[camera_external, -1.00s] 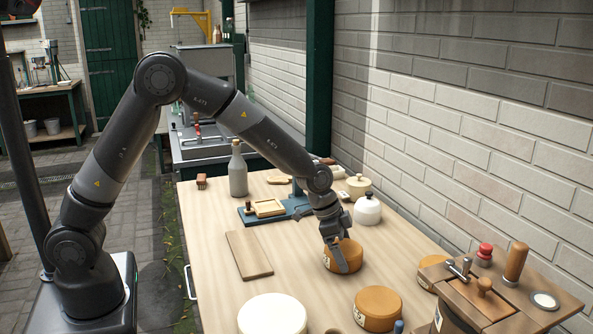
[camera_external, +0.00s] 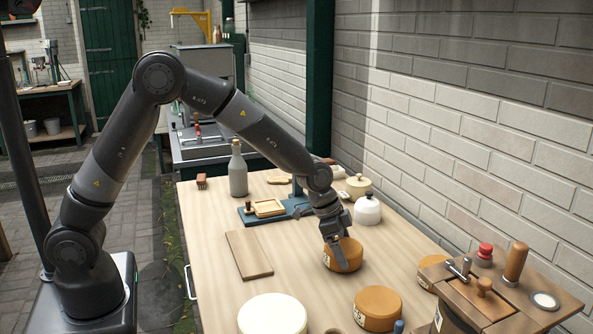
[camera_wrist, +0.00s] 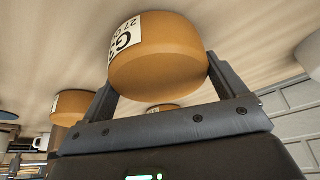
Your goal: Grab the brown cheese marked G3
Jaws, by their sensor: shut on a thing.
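A round brown cheese (camera_external: 349,256) is between the fingers of my gripper (camera_external: 341,257) near the middle of the wooden table. In the wrist view my gripper (camera_wrist: 165,82) is shut on this brown cheese (camera_wrist: 160,72), with one dark finger on each side. Its white label (camera_wrist: 124,37) has dark print starting with a G; the second character looks like a 3 but is partly cut off. In the external view part of the label shows at the cheese's left side. I cannot tell whether the cheese is clear of the table.
Another brown cheese (camera_external: 378,306) stands toward the front, and a third (camera_external: 431,274) is partly behind the wooden churn box (camera_external: 490,305). A pale cheese (camera_external: 272,314) is at the front. Table between is clear.

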